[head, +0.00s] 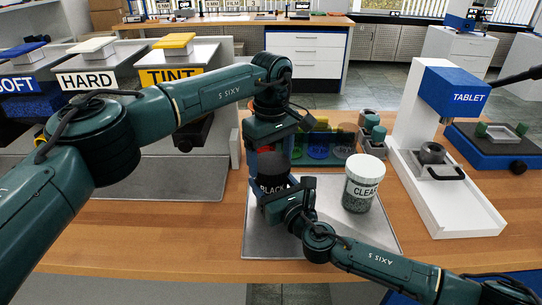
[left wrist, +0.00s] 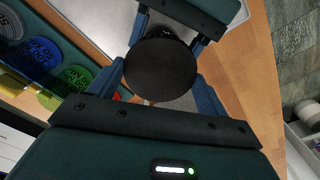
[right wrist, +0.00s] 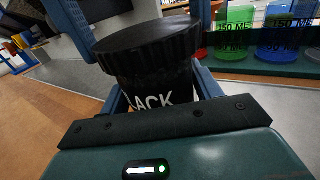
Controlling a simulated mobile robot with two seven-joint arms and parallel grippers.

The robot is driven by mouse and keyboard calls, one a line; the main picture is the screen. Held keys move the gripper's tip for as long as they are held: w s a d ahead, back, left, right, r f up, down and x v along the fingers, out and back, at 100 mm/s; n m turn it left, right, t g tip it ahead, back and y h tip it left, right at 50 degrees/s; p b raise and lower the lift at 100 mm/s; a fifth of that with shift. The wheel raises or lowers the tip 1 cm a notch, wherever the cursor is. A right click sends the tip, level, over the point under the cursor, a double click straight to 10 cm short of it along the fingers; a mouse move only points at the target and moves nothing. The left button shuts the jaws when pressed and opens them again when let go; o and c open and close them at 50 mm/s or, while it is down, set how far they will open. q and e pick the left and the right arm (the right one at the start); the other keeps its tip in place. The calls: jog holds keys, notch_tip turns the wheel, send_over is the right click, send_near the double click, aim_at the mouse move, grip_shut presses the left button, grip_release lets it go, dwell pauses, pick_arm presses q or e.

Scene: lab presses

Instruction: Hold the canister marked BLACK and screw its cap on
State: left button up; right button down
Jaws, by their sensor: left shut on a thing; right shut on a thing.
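The BLACK canister (head: 272,187) stands upright over the near left part of the metal tray (head: 330,236). My right gripper (head: 282,199) is shut on its body from the near side; the letters ACK show on the canister in the right wrist view (right wrist: 152,101). The ribbed black cap (right wrist: 148,45) sits at the canister's top, with no clear gap below it. My left gripper (head: 271,160) points down from above, its blue fingers shut on either side of the round cap (left wrist: 160,66). The fingers largely hide the cap in the head view. The threads are hidden.
A CLEAR canister (head: 362,185) with a white lid stands close right on the tray. A rack of coloured beakers (head: 318,147) is behind. The white and blue TABLET press (head: 440,150) stands right. HARD and TINT units (head: 180,62) are left. The front table strip is free.

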pick_arm(q)
jog(key=m, duration=0.4)
jog(key=shift+m, duration=0.3)
pick_arm(e)
jog(key=shift+f, duration=0.1)
pick_arm(q)
jog(key=o, duration=1)
jog(key=shift+c, duration=0.2)
jog(key=shift+r, duration=0.15)
notch_tip(320, 180, up, 12)
pick_arm(e)
jog(key=shift+c, duration=1.2)
grip_release()
jog(key=shift+s, duration=0.15)
pick_arm(q)
jog(key=shift+f, duration=0.2)
pick_arm(e)
jog(key=v, duration=1.3)
